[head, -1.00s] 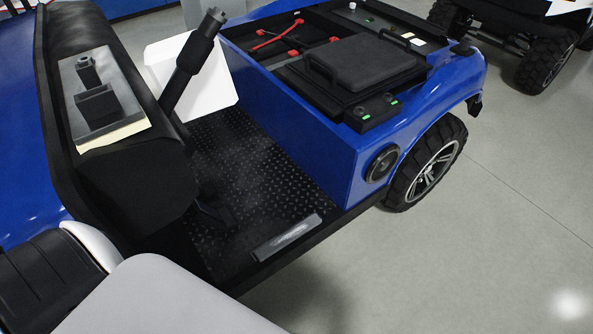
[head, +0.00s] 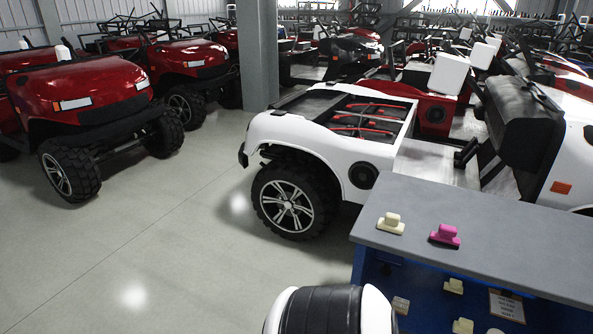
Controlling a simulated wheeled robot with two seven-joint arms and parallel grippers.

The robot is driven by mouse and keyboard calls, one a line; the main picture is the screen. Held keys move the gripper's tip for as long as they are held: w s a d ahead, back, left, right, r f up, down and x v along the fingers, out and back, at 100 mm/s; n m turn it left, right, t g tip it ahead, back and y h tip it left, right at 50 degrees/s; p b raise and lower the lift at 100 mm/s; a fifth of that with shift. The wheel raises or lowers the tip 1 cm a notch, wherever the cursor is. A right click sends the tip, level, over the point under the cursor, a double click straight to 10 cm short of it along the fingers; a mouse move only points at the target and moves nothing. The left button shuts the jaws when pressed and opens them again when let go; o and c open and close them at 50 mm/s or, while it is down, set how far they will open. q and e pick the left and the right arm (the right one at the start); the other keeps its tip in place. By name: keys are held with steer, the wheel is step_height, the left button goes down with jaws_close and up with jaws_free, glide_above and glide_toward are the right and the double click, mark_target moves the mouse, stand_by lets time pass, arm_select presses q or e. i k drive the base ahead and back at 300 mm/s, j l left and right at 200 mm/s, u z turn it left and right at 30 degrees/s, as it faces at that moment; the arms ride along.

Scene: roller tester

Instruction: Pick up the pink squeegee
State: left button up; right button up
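The pink squeegee (head: 446,235) lies on the grey top of a blue cart (head: 500,247) at the lower right of the head view. It has a bright pink raised grip on a wider, darker pink base. A cream-coloured piece of similar shape (head: 391,223) sits to its left on the same top, apart from it. Neither of my grippers shows in this view. A white and black rounded part of my own body is at the bottom edge, left of the cart.
Below the cart's top, several cream pieces (head: 454,286) and a paper label (head: 507,306) show on its blue side. A white vehicle (head: 335,140) stands just behind the cart. Red vehicles (head: 75,95) stand at the left. The floor (head: 150,240) at lower left is clear.

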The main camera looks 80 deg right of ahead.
mark_target(446, 235)
steer(key=z, duration=3.55)
steer(key=u, duration=4.4)
steer(key=z, duration=4.4)
